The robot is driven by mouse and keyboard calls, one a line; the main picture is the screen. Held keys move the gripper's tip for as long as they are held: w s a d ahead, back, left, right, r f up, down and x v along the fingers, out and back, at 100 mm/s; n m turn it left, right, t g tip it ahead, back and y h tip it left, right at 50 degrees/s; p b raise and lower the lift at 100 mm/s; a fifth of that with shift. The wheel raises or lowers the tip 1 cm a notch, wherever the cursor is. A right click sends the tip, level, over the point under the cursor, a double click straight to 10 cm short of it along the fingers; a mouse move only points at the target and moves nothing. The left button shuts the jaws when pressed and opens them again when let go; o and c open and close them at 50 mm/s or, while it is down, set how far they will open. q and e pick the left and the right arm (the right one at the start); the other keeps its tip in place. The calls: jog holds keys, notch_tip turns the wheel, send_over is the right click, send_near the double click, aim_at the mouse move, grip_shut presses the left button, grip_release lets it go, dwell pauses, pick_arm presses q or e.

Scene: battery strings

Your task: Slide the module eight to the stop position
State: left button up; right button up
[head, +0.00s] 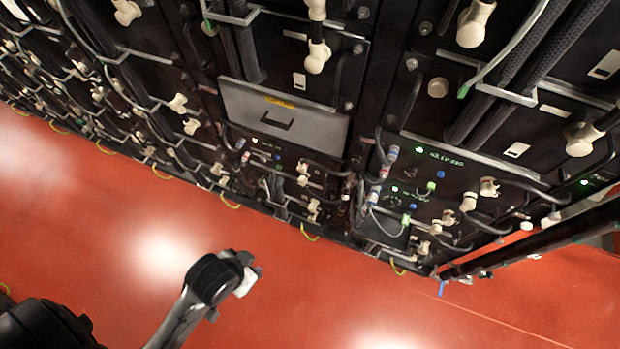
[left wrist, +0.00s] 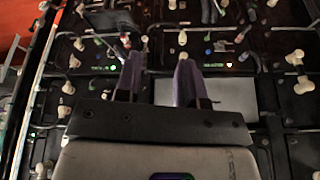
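Several dark battery modules (head: 283,170) sit in the rack, with cream terminal knobs, cables and small green lights. I cannot read which one is module eight. My left gripper (left wrist: 158,72) shows in the left wrist view with two purple-grey fingers apart. It points at the rack front, and I see nothing between the fingers. My right gripper cannot be made out.
A dark arm link of mine (head: 210,280) stands over the red floor (head: 150,230), in front of the rack. Loose cables and knobs stick out from the rack front. A dark beam (head: 550,238) crosses the right side. The floor is otherwise clear.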

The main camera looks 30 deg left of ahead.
pick_arm(q)
jog(key=w+f+t+b, duration=0.1)
jog(key=w+f+b, duration=0.4)
jog(key=f+b, duration=0.45)
jog(key=w+a+f+t+b, duration=0.1)
jog(key=w+f+b, duration=0.3)
jog(key=f+b, duration=0.55)
jog(key=w+f+t+b, duration=0.1)
jog(key=w+f+b, duration=0.5)
jog(key=b, duration=0.5)
jog(key=n+t+h+b, duration=0.1)
jog(key=t+b, duration=1)
jog(key=b, duration=0.5)
send_near(324, 186)
jog(key=shift+w+d+f+b, duration=0.15)
jog(key=shift+w+b, duration=0.6)
jog(key=shift+w, duration=1)
jog(key=shift+w+f+b, duration=0.15)
jog(key=shift+w+b, duration=0.65)
jog(key=shift+w, duration=1)
jog(key=shift+w+d+f+b, duration=0.15)
jog(key=shift+w+b, duration=0.6)
jog(key=shift+w, duration=1)
jog(key=shift+c, duration=0.5)
jog(key=c, duration=0.4)
grip_shut()
